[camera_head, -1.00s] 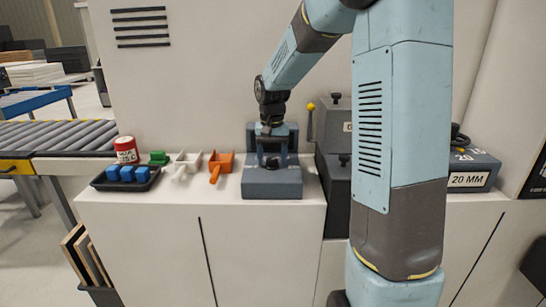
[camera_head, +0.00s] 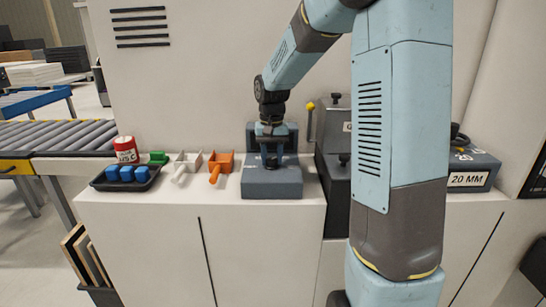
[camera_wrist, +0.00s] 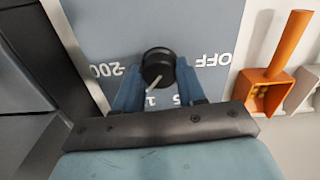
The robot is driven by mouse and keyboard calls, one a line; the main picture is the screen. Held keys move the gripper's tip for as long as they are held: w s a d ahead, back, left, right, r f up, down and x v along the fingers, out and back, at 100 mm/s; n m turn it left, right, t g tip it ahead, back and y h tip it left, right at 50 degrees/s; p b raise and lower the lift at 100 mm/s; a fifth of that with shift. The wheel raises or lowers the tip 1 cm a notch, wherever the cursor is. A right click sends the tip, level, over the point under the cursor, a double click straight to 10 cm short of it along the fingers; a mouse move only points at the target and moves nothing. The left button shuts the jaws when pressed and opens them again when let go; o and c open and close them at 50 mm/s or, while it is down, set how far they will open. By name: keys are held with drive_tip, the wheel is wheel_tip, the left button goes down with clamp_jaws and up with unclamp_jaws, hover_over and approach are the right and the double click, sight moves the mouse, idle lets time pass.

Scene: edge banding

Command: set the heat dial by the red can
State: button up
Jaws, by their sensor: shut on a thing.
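The heat dial is a black round knob (camera_wrist: 158,66) with a white pointer line, on a blue-grey box (camera_head: 272,186). In the wrist view its face shows "200" on the left, "OFF" on the right and partly hidden digits below. The pointer is directed down and slightly left in that view, toward the hidden digits. My gripper (camera_wrist: 158,78) has its blue fingers closed on both sides of the knob. It also shows over the box in the head view (camera_head: 271,158). The red can (camera_head: 125,150) stands at the left; its white label is too small to read surely.
A black tray of blue blocks (camera_head: 125,186) sits before the can. A green piece (camera_head: 158,158), a white scoop (camera_head: 185,168) and an orange scoop (camera_head: 220,166) lie between can and box. A yellow-knobbed lever (camera_head: 310,122) stands close on the right.

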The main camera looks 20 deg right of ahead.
sight(272, 160)
drive_tip(key=shift+n, duration=1)
drive_tip(key=o, duration=1.1)
drive_tip(key=shift+c, duration=0.2)
wheel_tip(272, 160, up, 14)
drive_tip(key=shift+f, duration=0.15)
drive_tip(key=s+f+t, duration=0.1)
drive_tip(key=s+t, duration=0.4)
drive_tip(key=s, duration=2.3)
drive_tip(key=shift+s+n+t, duration=0.3)
